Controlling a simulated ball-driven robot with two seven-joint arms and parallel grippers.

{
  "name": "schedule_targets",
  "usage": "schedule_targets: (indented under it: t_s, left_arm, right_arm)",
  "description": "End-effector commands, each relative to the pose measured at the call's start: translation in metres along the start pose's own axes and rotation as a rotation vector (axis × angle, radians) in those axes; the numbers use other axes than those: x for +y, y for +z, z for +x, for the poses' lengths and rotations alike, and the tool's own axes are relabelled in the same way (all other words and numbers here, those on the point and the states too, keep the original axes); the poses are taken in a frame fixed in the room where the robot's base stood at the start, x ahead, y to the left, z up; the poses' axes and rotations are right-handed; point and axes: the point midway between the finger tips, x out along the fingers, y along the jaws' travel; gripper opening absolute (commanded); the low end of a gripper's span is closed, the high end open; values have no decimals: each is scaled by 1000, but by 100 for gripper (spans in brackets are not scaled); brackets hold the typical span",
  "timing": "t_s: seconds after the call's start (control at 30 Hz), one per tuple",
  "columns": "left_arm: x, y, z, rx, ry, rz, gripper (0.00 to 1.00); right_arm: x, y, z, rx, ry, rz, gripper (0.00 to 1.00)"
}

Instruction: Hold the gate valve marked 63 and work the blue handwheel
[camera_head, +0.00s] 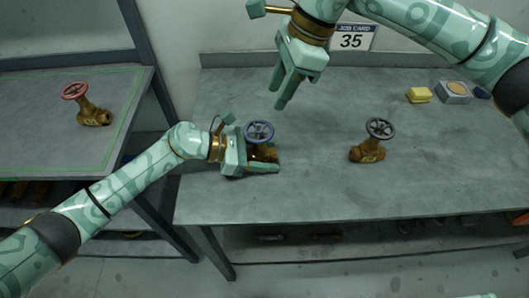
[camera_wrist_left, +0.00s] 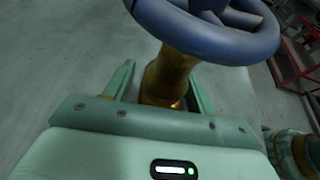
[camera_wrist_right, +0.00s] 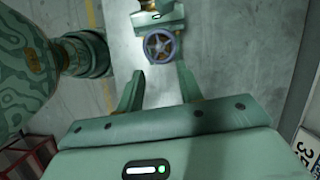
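The brass gate valve (camera_head: 264,153) with the blue handwheel (camera_head: 259,132) stands at the left part of the workbench. My left gripper (camera_head: 262,168) is low at the bench with its fingers on either side of the valve. The left wrist view shows the brass neck (camera_wrist_left: 165,80) between the fingers, under the blue rim (camera_wrist_left: 210,38); whether both fingers press on the body I cannot tell. My right gripper (camera_head: 281,90) is empty above the bench, pointing down, fingers apart. Its wrist view shows the blue handwheel (camera_wrist_right: 160,45) beyond the fingertips. No marking on this valve is readable.
A brass valve with a black handwheel (camera_head: 380,129) stands to the right. One with a red handwheel (camera_head: 75,90) stands on the left table. A wall card (camera_head: 352,38) reads JOB CARD 35. A yellow sponge (camera_head: 419,95) and grey box (camera_head: 454,92) lie back right.

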Motion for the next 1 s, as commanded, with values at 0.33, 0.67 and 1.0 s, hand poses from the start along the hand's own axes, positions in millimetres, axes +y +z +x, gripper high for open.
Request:
schedule_targets:
  t_s: [0.33, 0.67, 1.0]
  left_arm:
    - [0, 0, 0, 0, 0, 0, 0]
    - [0, 0, 0, 0, 0, 0, 0]
    - [0, 0, 0, 0, 0, 0, 0]
  right_arm:
    - [2, 1, 5, -23, 11, 25, 73]
    - [52, 27, 62, -539, 371, 772, 80]
    - [65, -6, 73, -969, 1277, 2108, 80]
